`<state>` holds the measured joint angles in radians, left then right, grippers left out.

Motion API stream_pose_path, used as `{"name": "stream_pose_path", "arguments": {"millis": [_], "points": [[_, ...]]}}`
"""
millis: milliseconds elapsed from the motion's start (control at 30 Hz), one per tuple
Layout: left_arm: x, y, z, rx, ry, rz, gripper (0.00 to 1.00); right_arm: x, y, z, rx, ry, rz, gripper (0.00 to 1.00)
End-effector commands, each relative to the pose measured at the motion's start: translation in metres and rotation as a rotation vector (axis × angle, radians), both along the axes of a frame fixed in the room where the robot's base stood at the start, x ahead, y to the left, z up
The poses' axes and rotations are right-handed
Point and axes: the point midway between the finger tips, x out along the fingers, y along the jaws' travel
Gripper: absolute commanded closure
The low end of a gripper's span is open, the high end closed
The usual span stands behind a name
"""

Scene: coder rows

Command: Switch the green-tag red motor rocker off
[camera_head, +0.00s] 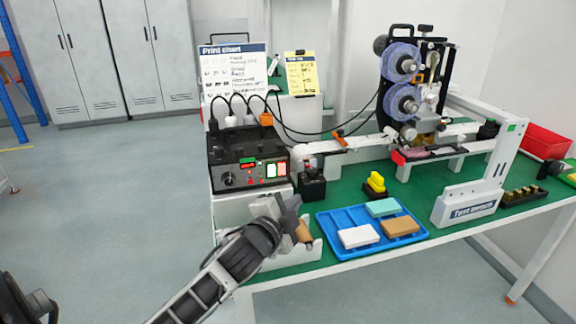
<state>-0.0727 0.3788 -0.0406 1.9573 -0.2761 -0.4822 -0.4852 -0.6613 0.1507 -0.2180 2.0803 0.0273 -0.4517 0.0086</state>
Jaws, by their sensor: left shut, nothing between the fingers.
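The black control box (247,165) stands at the left end of the green bench. My right gripper is out of view.
A tan-handled item (304,232) lies in a white holder by my left gripper. A blue tray (343,218) with several blocks, a black block (312,185) and a yellow-topped part (376,183) are to the right. Cables rise behind the box; a reel machine (404,90) stands behind.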

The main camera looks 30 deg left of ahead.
Motion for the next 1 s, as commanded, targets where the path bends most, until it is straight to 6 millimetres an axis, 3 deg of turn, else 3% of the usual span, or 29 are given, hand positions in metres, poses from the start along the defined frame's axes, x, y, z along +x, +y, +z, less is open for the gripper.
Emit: {"name": "stream_pose_path", "arguments": {"millis": [433,1000], "points": [[0.005,0.006,0.001,-0.001,-0.001,-0.001,1.0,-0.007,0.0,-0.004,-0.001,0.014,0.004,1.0],[0.051,0.059,0.013,-0.002,0.0,-0.001,1.0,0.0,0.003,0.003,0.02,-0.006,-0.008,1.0]]}}
